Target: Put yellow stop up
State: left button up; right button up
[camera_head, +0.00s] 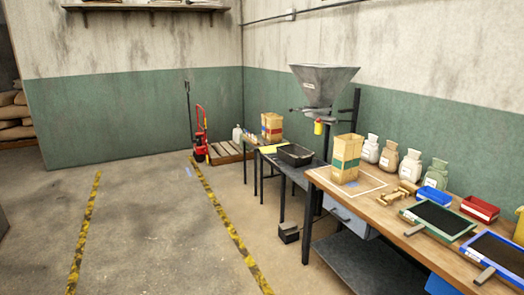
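A flat yellow item (274,145) lies on the far table. Another yellow object (519,228) is cut off by the right edge of the picture. Neither of my grippers is in view.
The wooden workbench (394,222) on the right holds a tan carton (346,158), several small sacks, trays and framed screens. A black tray (295,155) sits on a lower table beneath the hopper. A dark box (288,232) stands on the floor. Open floor lies left of the benches.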

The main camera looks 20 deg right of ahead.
aim_at(273, 148)
jog(key=i+l+z, duration=0.2)
jog(key=i, duration=0.45)
jog(key=i+j+z, duration=0.2)
jog(key=i, duration=1.5)
jog(key=i+l, duration=0.1)
jog(key=i, duration=1.6)
